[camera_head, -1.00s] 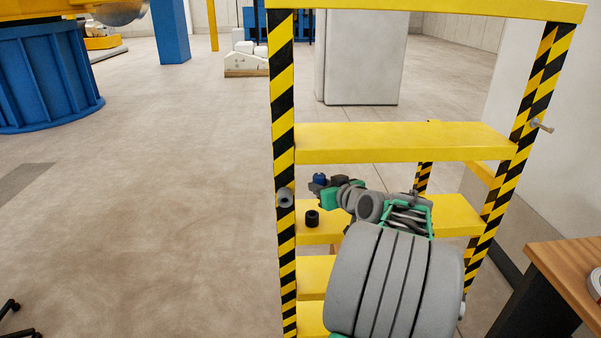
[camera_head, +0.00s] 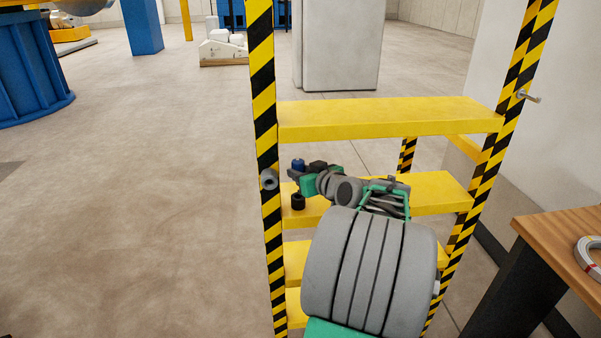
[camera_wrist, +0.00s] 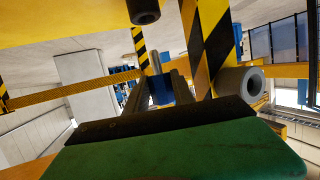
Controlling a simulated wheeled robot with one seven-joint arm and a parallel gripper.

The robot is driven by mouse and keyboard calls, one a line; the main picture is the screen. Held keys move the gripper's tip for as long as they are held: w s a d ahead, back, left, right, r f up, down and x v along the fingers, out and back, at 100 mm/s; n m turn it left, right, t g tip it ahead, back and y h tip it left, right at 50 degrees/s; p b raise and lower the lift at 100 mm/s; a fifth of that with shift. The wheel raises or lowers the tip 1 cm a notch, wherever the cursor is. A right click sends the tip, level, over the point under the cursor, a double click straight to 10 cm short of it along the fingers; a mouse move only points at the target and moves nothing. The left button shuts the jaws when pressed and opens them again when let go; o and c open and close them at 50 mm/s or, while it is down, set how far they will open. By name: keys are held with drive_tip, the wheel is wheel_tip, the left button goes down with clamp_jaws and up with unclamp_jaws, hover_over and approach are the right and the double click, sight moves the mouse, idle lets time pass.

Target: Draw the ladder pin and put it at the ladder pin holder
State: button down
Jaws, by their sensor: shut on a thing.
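The ladder pin (camera_head: 298,164) shows as a small blue-headed piece at my gripper's tip. In the wrist view its blue part (camera_wrist: 160,89) sits between the two dark fingers, with a bare metal rod (camera_wrist: 155,62) sticking out. My gripper (camera_head: 299,171) is shut on it, beside the ladder's left striped post. A grey tube (camera_head: 269,179) is on that post; it also shows in the wrist view (camera_wrist: 240,82). A black hollow cylinder (camera_head: 297,202) is just below my gripper, by a yellow step; it is at the top of the wrist view (camera_wrist: 145,11). I cannot tell which is the holder.
The yellow ladder's upper step (camera_head: 390,118) lies above and beyond my arm. A metal peg (camera_head: 528,96) sticks out of the right striped post. A wooden table (camera_head: 560,235) with a ring-shaped roll (camera_head: 590,255) is at the right. Floor left of the ladder is clear.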

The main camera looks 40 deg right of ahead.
sight(301, 199)
drive_tip(key=shift+f+b, duration=0.95)
drive_tip(key=shift+f, duration=0.45)
drive_tip(key=shift+b, duration=1)
drive_tip(key=shift+f+b, duration=2.3)
drive_tip(key=c, duration=1.1)
unclamp_jaws()
drive_tip(key=shift+a+f, duration=0.1)
drive_tip(key=shift+a, duration=0.05)
drive_tip(key=shift+o, duration=0.5)
drive_tip(key=shift+s, duration=0.1)
